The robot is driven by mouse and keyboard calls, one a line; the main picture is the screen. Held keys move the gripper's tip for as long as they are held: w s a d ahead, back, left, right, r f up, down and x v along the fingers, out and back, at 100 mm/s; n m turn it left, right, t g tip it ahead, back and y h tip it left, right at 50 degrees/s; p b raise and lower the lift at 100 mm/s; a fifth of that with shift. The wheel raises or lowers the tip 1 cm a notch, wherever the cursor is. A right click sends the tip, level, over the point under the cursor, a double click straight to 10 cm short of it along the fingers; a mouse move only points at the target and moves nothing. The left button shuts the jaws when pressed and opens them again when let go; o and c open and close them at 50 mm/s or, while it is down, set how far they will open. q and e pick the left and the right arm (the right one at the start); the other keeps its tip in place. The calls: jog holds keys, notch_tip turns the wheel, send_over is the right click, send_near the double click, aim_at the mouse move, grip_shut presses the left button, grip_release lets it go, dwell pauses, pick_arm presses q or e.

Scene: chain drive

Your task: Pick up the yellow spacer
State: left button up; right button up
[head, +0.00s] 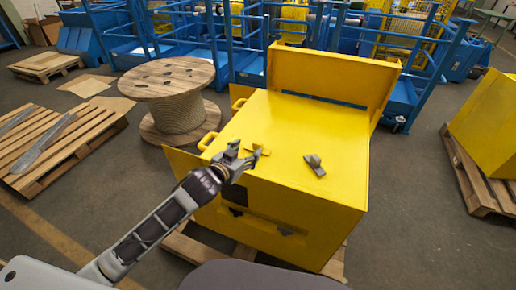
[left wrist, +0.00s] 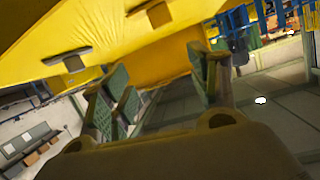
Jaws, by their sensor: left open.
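The yellow spacer (head: 259,148) appears as a small flat yellow piece on the top of the yellow box (head: 325,130), near its left side. It is nearly the same colour as the box, and my gripper hides part of it. My left gripper (head: 247,158) is open, close beside the spacer at the near left edge of the box top. I cannot tell whether they touch. In the left wrist view the open fingers (left wrist: 165,95) have nothing visible between them, and I cannot make out the spacer. My right gripper is not in view.
A small grey part (head: 315,164) lies on the box top right of the spacer. The raised yellow lid (head: 332,75) stands behind. A wooden cable reel (head: 172,95) and a pallet (head: 55,150) are at left. The box top's middle is clear.

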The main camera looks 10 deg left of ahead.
pick_arm(q)
jog(key=shift+s+a+f+n+g+y, duration=0.15)
jog(key=shift+a+f+n+g+y, duration=0.15)
jog(key=shift+a+f+n+y, duration=0.5)
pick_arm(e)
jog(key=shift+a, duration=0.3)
pick_arm(q)
jog(key=shift+d+f, duration=0.1)
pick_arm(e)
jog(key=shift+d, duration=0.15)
